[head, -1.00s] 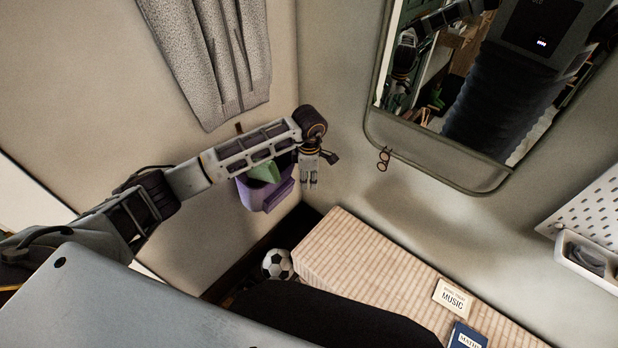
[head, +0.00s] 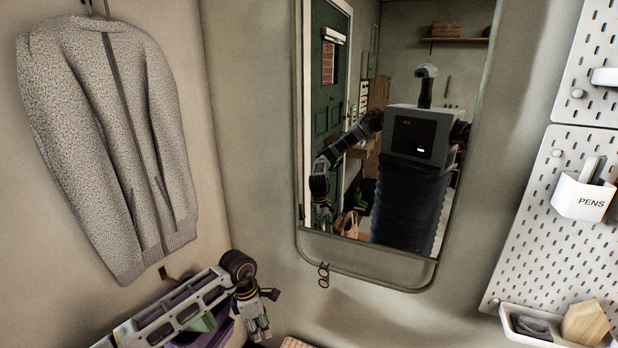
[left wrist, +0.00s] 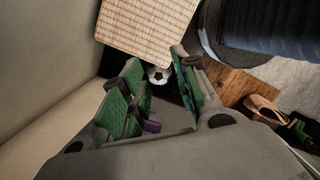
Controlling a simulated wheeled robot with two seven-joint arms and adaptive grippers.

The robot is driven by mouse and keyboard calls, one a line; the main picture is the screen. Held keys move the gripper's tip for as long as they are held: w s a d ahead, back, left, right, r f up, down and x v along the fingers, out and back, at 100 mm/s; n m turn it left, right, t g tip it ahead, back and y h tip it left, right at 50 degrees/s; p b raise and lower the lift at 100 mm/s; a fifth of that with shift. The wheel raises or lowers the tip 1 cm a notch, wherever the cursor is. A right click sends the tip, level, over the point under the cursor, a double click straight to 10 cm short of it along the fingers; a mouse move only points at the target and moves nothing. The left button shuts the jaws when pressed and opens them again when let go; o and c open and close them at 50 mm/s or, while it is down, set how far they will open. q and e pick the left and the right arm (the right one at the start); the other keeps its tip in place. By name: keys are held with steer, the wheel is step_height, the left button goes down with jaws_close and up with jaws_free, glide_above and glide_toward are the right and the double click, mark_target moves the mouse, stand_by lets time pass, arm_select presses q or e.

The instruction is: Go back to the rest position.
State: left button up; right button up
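My left gripper (head: 258,328) hangs fingers-down at the bottom of the head view, in front of the corner between the two walls. In the left wrist view its two green-padded fingers (left wrist: 160,85) stand apart with nothing held between them. A purple bin (head: 222,334) with something green in it is partly hidden behind my left forearm in the head view. A bit of purple (left wrist: 151,124) also shows past the fingers in the wrist view. My right gripper does not show directly in either view.
A grey jacket (head: 110,140) hangs on the left wall. A white pegboard (head: 540,235) with a pen cup (head: 582,198) is at right.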

arm_select(q)
steer(key=d+f+n+t+h, duration=0.3)
steer(key=d+f+n+h, duration=0.6)
steer(key=d+n+h, duration=0.25)
steer(key=s+a+f+n+t+y, duration=0.2)
steer(key=a+f+n+t+y, duration=0.15)
steer(key=a+f+n, duration=0.55)
steer(key=s+a+f+n+t+y, duration=0.3)
steer(key=a+f+n+t, duration=0.1)
steer(key=f+n, duration=0.9)
steer(key=s+a+f+n+g+y, duration=0.2)
steer(key=s+a+f+n+y, duration=0.15)
steer(key=s+f, duration=0.55)
steer(key=s+a+f+n+g+y, duration=0.2)
steer(key=s+a+f+n, duration=0.4)
steer(key=s, duration=0.5)
steer(key=s+f+n+g, duration=0.2)
steer(key=s+f, duration=0.2)
steer(key=s, duration=0.8)
steer(key=s+f+n+g+y, duration=0.1)
steer(key=s+f+n+g, duration=0.2)
steer(key=s, duration=0.9)
steer(key=shift+s+a+f, duration=0.25)
steer(key=shift+f, duration=0.25)
